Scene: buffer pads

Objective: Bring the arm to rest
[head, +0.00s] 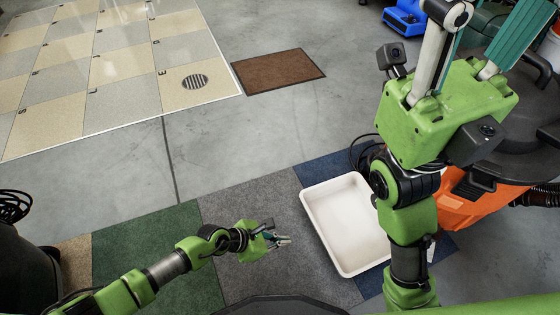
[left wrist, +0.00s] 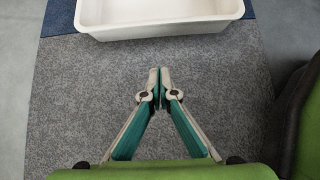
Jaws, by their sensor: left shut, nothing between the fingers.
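My left gripper (head: 284,240) is low in the middle of the head view, over the grey mat (head: 250,205). Its fingers are shut with nothing between them. In the left wrist view its two fingertips (left wrist: 160,82) meet, with bare grey mat (left wrist: 240,90) below. My left arm (head: 165,268) reaches in from the lower left, bent low. My right arm stands upright at the right, with its gripper (head: 490,25) pointing up. The right gripper's fingers stand apart, with the tips partly cut off by the top edge.
A white tray (head: 309,211) lies right of my left gripper, partly behind my right arm; its rim also shows in the left wrist view (left wrist: 160,31). A green mat (head: 150,250), brown mat (head: 278,72) and orange machine (head: 462,205) are around. Grey floor (head: 215,140) is clear.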

